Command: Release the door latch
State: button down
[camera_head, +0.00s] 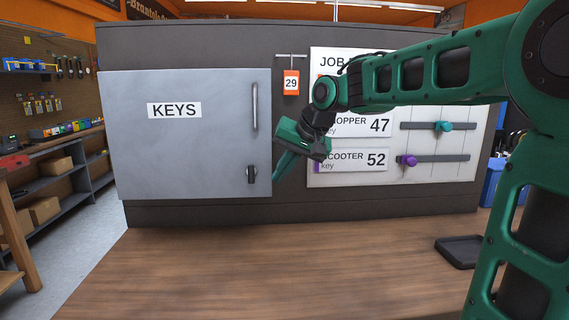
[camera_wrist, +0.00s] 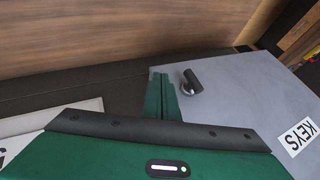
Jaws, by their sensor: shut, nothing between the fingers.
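The grey KEYS door (camera_head: 190,145) is closed flat against the dark cabinet. A small black latch (camera_head: 252,174) sits low near its right edge, below a vertical bar handle (camera_head: 254,107). My gripper (camera_head: 276,178) is shut and empty, pointing down and left just right of the latch. In the wrist view, my gripper (camera_wrist: 160,76) shows its closed green fingers beside the door edge. The latch (camera_wrist: 191,82) appears just right of the fingertips, with a small gap visible. The KEYS label (camera_wrist: 301,136) is at the right edge there.
A job board (camera_head: 398,168) with sliders and number cards is right of the door, behind my arm. An orange 29 tag (camera_head: 291,83) hangs above my gripper. A black tray (camera_head: 460,251) sits on the wooden bench (camera_head: 270,270), whose front middle is clear.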

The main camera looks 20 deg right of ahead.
aim_at(251, 173)
jog(key=shift+w+a+f, duration=0.2)
jog(key=shift+w+a, duration=0.45)
jog(key=shift+a, duration=0.3)
jog(key=shift+w+a+f, duration=0.2)
jog(key=shift+w+a, duration=0.4)
jog(key=shift+a, duration=0.3)
